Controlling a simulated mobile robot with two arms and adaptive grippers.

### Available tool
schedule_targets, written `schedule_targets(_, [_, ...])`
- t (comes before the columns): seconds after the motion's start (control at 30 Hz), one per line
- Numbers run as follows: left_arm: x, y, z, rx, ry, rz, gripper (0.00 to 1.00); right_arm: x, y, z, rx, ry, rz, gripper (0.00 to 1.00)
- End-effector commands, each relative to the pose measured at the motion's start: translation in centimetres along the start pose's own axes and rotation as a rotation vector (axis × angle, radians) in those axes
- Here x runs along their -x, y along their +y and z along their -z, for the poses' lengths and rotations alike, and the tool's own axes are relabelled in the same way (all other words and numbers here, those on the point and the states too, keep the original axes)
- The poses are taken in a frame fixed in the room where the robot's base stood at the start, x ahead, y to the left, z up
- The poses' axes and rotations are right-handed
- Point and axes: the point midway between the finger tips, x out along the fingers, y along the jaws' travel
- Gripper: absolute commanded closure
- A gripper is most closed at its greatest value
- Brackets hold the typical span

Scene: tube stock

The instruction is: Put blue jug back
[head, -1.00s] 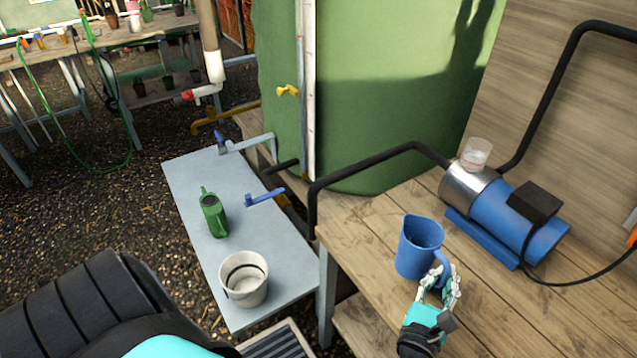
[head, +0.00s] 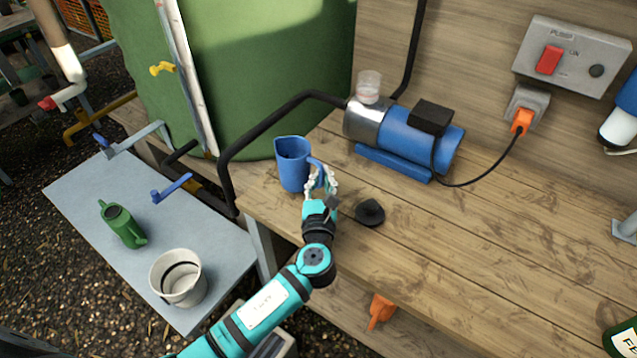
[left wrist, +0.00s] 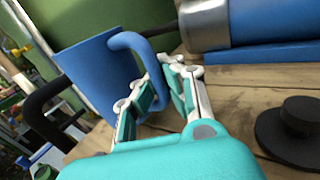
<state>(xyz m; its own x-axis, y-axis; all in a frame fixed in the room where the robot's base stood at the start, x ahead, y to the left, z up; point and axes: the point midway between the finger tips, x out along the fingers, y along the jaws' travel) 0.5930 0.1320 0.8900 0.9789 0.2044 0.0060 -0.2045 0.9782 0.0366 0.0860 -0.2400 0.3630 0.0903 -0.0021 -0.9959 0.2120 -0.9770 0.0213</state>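The blue jug (head: 292,165) is upright over the wooden bench, near its left edge, with its handle toward my left gripper. In the left wrist view the jug (left wrist: 98,75) fills the upper left. My left gripper (head: 322,178) has its fingers on both sides of the handle. In the left wrist view the gripper (left wrist: 155,85) looks shut on the handle; the contact is partly hidden. I cannot tell whether the jug's base touches the bench. My right gripper is not in view.
A blue pump (head: 410,140) with a clear cup (head: 369,86) on it stands behind on the bench. A black cap (head: 370,212) lies right of my gripper. A black pipe (head: 262,122) passes behind the jug. A lower grey table holds a green can (head: 122,226) and a white bucket (head: 178,280).

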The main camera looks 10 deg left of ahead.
Motion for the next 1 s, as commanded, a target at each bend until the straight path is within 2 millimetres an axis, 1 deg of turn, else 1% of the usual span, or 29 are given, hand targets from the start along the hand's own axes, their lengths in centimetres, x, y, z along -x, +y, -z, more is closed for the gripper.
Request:
schedule_targets(0.03, [-0.7, 0.2, -0.1, -0.002, -0.003, -0.001, 1.0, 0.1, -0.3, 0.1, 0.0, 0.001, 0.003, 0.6])
schedule_targets(0.17, [-1.4, 0.5, 0.2, 0.001, -0.001, -0.001, 1.0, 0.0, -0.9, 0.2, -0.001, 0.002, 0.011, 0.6])
schedule_targets(0.37, [-1.4, 0.4, 2.9, -0.002, 0.001, 0.0, 1.0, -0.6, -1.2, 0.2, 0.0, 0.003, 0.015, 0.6])
schedule_targets(0.47, [-1.4, 0.3, 3.6, -0.001, 0.0, 0.0, 1.0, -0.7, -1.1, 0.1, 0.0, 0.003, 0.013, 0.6])
schedule_targets(0.73, [-1.4, 0.4, 3.6, 0.001, -0.002, -0.001, 1.0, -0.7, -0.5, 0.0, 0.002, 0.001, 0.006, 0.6])
schedule_targets(0.87, [-1.4, 0.3, 4.0, 0.0, -0.001, -0.001, 1.0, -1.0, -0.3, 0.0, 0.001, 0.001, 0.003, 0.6])
schedule_targets(1.0, [-1.3, 0.3, 4.0, 0.001, 0.001, -0.001, 0.83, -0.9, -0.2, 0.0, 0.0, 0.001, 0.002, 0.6])
